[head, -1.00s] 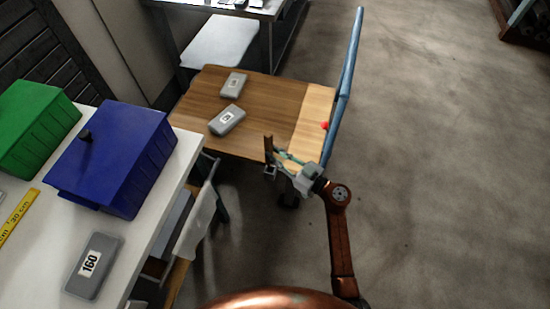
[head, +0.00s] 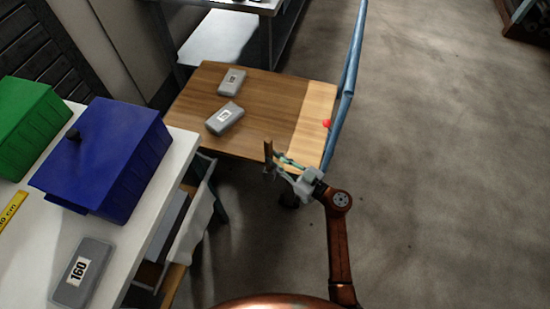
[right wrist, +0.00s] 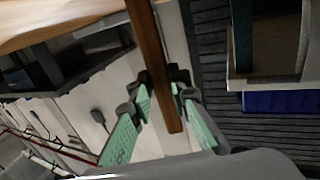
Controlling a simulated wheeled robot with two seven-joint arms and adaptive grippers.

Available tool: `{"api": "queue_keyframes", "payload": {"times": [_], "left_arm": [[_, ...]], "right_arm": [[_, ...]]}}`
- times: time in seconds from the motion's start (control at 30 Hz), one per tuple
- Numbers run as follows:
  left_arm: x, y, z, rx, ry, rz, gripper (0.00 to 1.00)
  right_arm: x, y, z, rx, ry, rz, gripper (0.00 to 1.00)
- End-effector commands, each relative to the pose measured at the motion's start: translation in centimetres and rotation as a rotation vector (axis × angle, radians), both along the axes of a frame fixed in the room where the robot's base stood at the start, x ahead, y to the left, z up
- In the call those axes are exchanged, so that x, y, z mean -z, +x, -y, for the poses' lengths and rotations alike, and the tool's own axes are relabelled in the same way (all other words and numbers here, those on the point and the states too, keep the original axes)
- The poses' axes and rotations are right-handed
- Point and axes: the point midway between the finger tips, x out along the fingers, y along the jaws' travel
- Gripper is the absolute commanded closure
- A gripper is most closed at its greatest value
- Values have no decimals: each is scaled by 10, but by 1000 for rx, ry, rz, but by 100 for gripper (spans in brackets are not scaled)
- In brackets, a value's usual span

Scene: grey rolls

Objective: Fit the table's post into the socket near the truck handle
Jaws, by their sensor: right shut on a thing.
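My right gripper (head: 273,170) is shut on a slim brown wooden post (head: 268,152), which stands roughly upright at the near edge of the truck deck (head: 270,90) in the head view. In the right wrist view the post (right wrist: 150,45) runs between the green fingers of my gripper (right wrist: 162,92), its end just past them. The truck has a brown deck with a paler strip at the right, beside the blue handle (head: 349,85). A small red spot (head: 326,123) shows beside the handle; I cannot make out a socket opening. My left gripper is out of view.
Two grey boxes, one farther (head: 231,82) and one nearer (head: 225,118), lie on the deck. A white bench (head: 180,165) at the left holds a blue bin (head: 110,155), a green bin (head: 30,125) and a grey case (head: 82,272). The floor right of the handle is clear.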

Motion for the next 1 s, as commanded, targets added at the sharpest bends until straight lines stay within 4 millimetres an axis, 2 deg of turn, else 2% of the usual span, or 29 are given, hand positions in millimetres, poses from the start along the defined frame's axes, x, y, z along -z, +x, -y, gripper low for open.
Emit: {"api": "queue_keyframes", "payload": {"times": [0.2, 0.23, 0.47, 0.73, 0.87, 0.93, 1.0], "left_arm": [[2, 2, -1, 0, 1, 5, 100], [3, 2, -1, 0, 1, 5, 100], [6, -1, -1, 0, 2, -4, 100], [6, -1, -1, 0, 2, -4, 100], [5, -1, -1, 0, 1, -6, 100], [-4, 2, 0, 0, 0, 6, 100], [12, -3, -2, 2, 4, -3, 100]], "right_arm": [[6, 0, 0, 0, 0, 0, 100], [6, 0, 0, 0, 0, 0, 82], [6, 0, 0, 0, 0, 0, 66], [6, 0, 0, 0, 0, 0, 66], [-1, 0, 0, 0, -1, 2, 66], [-4, -3, 4, 1, -2, -1, 66], [-5, -9, 11, 1, -3, -1, 66]]}}
